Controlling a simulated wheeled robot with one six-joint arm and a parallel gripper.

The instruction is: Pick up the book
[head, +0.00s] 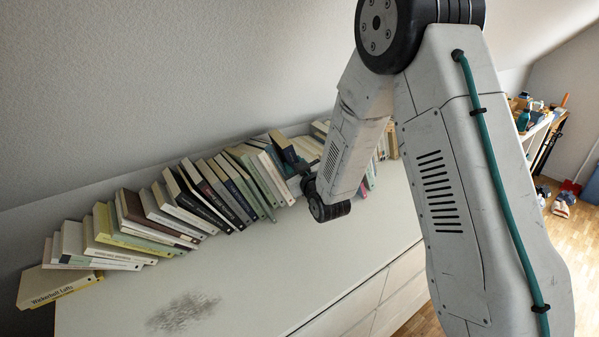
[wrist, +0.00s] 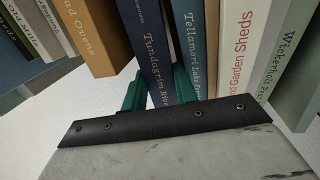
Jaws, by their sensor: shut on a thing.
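A dark blue book (wrist: 152,45) with "Tundagrim River" on its spine stands in a row of books in the wrist view. The green fingers of my gripper (wrist: 158,90) are on either side of its lower spine, shut on it.
A long row of leaning books (head: 185,205) stands along the wall on a pale cabinet top (head: 270,265). In the wrist view a tan book (wrist: 88,35) stands left of the held one, and a white "Garden Sheds" book (wrist: 238,45) stands to the right. The cabinet top's front is clear except for a dark smudge.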

